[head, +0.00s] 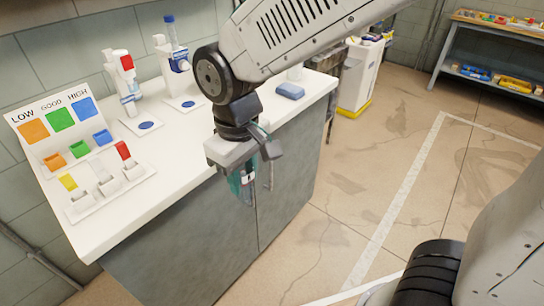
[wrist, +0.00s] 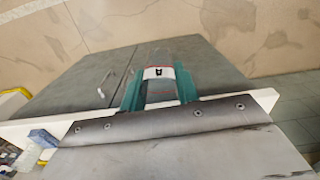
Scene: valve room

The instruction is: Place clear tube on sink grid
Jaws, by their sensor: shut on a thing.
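My gripper (head: 243,186) is at the front edge of the white counter, pointing down in front of the grey cabinet doors. Its teal fingers also show in the wrist view (wrist: 160,90), shut on a see-through piece, the clear tube (wrist: 160,56), which is hard to make out against the grey cabinet. A white and red band with a dark mark crosses between the fingers. In the head view the tube is mostly hidden by the fingers. I cannot make out a sink grid in either view.
A white and yellow cart (head: 360,80) and a shelf (head: 490,60) stand beyond. The floor to the right is open.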

